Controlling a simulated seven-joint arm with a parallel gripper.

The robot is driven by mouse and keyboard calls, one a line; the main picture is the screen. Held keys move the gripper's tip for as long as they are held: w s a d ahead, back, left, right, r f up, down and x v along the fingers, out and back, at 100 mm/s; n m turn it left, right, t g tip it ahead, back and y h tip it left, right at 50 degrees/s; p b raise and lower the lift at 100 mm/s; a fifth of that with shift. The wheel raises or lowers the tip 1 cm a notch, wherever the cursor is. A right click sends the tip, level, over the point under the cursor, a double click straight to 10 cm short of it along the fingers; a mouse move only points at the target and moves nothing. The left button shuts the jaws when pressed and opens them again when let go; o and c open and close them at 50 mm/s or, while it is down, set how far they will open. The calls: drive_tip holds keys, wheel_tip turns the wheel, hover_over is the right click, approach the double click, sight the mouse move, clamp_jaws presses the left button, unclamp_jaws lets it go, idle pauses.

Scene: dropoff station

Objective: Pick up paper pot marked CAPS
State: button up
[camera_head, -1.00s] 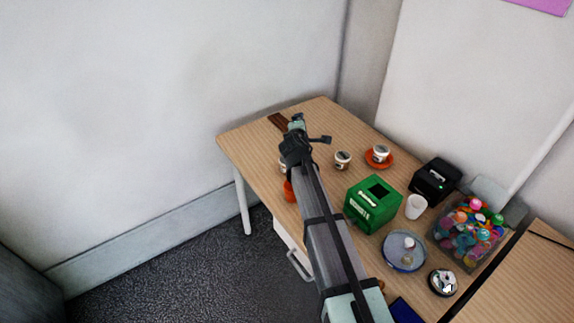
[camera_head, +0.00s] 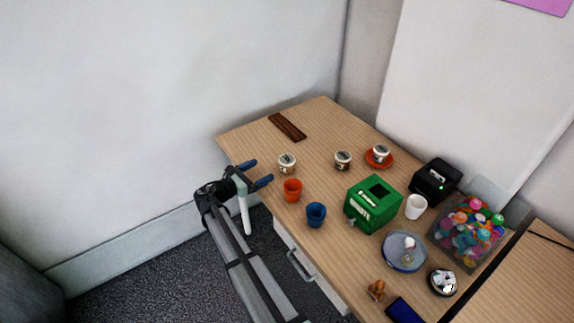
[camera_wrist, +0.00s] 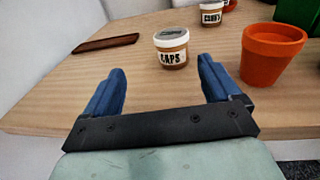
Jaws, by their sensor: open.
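The paper pot marked CAPS (camera_wrist: 171,48) stands upright on the table, with a pale lid and a black-on-white label readable in the wrist view. In the head view this pot (camera_head: 287,163) is near the table's left front edge. My gripper (camera_head: 257,173) is open and empty at that edge, left of the pot. In the wrist view its two blue fingers (camera_wrist: 161,76) point toward the pot, which is beyond the fingertips and untouched, seen between them.
An orange pot (camera_head: 293,190) and a blue pot (camera_head: 316,214) stand close by on the near side. Another lidded pot (camera_head: 343,160), an orange saucer (camera_head: 368,160) bearing a similar pot, and a green box (camera_head: 372,207) are further right. A brown strip (camera_head: 287,126) lies behind.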

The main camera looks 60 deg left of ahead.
drive_tip(key=shift+d+t, duration=0.3)
drive_tip(key=shift+d, duration=0.1)
drive_tip(key=shift+w+d+h, duration=0.1)
drive_tip(key=shift+w+h, duration=0.1)
drive_tip(key=shift+h, duration=0.1)
approach(292, 157)
drive_tip(key=w, duration=0.3)
drive_tip(key=w+a, duration=0.1)
drive_tip(key=shift+w+a+f, duration=0.1)
drive_tip(key=shift+w+f, duration=0.2)
drive_tip(key=shift+w, duration=0.05)
drive_tip(key=shift+w+r, duration=0.2)
drive_tip(key=shift+w, duration=2.45)
drive_tip(key=c, duration=1.1)
